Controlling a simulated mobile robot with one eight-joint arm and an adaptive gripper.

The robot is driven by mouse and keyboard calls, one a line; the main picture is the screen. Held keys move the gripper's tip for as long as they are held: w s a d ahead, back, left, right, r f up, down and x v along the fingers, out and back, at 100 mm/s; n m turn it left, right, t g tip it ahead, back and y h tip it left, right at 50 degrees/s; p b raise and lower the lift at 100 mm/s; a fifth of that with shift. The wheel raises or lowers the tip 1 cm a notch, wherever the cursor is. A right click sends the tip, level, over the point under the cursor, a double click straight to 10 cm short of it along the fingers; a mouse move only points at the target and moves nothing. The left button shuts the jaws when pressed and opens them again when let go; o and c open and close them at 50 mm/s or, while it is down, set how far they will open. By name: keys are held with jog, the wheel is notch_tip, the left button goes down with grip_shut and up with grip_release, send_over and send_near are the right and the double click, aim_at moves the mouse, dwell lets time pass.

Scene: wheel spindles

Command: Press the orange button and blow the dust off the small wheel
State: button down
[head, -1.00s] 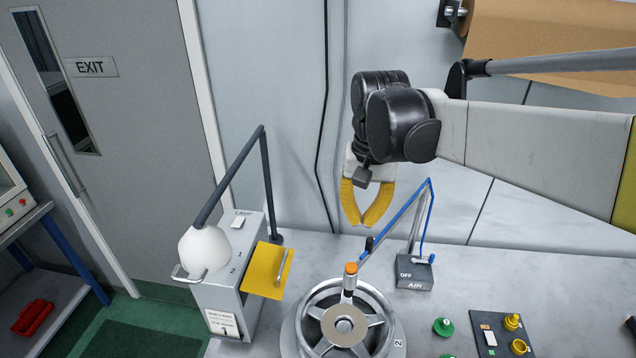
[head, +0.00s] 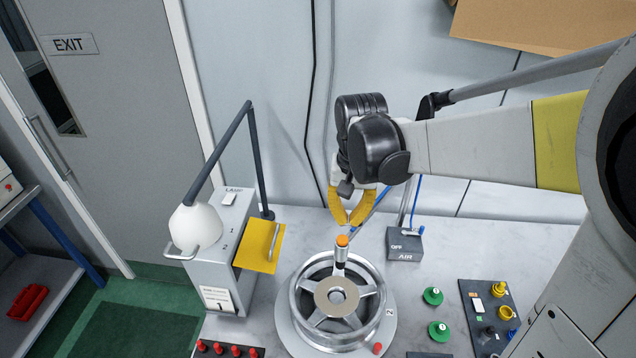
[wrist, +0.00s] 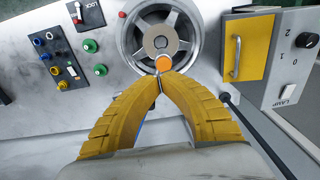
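The orange button (head: 342,240) sits on top of a metal nozzle (head: 340,256) above a spoked silver wheel (head: 378,300). It also shows in the wrist view (wrist: 163,62), with the wheel (wrist: 197,30) behind it. This is the only wheel in view; I cannot tell its size against others. My gripper (head: 350,223) points down just above and behind the button, with its yellow fingertips together and nothing seen between them. In the wrist view the fingertips (wrist: 160,77) overlap the button's lower edge; contact cannot be told. The blue air arm is partly hidden behind my gripper.
A grey AIR box (head: 405,246) reading OFF stands right of the wheel. A lamp (head: 196,228) and a cabinet with a yellow panel (head: 259,246) stand left. Green knobs (head: 432,296) and a dark panel with yellow knobs (head: 482,320) lie right. Red knobs (head: 219,349) line the front.

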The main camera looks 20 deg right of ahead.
aim_at(346, 237)
notch_tip(346, 237, down, 5)
jog(key=shift+f, duration=0.1)
dwell(0.4)
jog(key=shift+f+b, duration=0.95)
jog(key=shift+b, duration=0.15)
jog(key=shift+r, duration=0.15)
notch_tip(346, 237, up, 14)
jog(key=p, duration=0.3)
jog(key=shift+s, duration=0.15)
